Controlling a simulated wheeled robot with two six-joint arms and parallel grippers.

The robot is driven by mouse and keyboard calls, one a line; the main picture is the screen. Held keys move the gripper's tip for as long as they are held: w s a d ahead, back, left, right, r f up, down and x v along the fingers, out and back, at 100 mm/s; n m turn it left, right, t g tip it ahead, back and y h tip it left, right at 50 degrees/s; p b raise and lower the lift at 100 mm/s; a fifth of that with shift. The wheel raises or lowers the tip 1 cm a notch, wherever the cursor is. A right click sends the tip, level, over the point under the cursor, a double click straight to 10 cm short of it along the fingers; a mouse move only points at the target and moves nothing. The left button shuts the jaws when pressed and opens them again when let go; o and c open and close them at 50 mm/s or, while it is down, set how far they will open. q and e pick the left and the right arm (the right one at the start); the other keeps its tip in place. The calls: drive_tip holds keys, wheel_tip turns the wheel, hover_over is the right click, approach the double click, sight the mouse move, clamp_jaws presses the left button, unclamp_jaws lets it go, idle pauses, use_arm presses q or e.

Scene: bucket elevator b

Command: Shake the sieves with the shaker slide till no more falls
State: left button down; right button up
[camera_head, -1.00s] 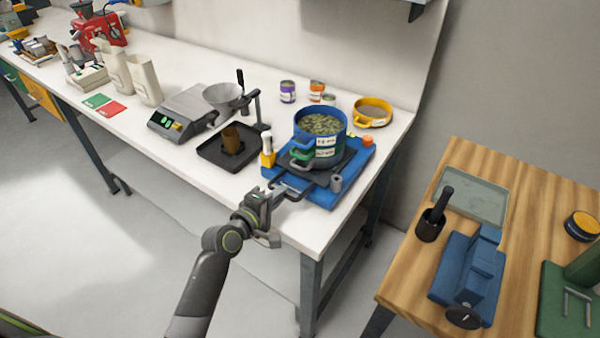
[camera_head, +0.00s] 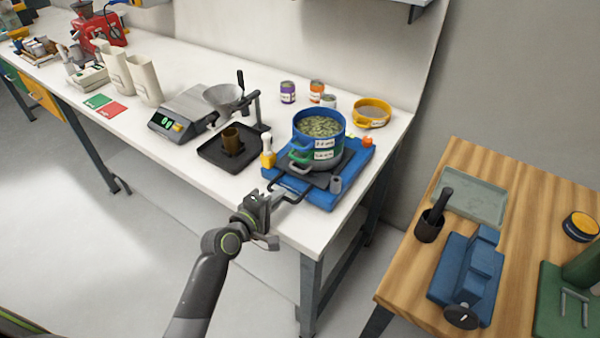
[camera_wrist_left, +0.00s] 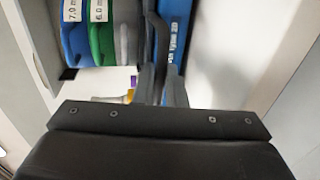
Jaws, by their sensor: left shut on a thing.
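A stack of sieves (camera_head: 318,138) stands on the shaker slide, with a blue sieve on top, a green one below it and a grey pan at the bottom. Greenish grains or pieces lie in the top sieve. The shaker has a blue base (camera_head: 325,196) and a dark sliding plate with a black handle (camera_head: 284,190) at its front left. My left gripper (camera_head: 272,200) is shut on this handle. In the left wrist view the fingers (camera_wrist_left: 160,85) close around the dark bar, beside the blue and green sieve sides. My right gripper is not in view.
A black tray (camera_head: 212,158) with a brown cup stands left of the shaker, near a scale (camera_head: 183,112) and funnel. A yellow sieve (camera_head: 371,112) and small tins stand behind. A wooden table (camera_head: 400,285) with a blue vise is at right.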

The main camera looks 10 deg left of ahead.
use_arm(q)
drive_tip(key=shift+s+a, duration=0.2)
drive_tip(key=shift+s, duration=0.45)
drive_tip(key=shift+r+x, duration=0.25)
drive_tip(key=shift+x, duration=0.85)
drive_tip(key=shift+r+x, duration=0.2)
drive_tip(key=shift+x, duration=0.95)
drive_tip(key=c, duration=0.8)
unclamp_jaws()
drive_tip(key=shift+w, duration=0.1)
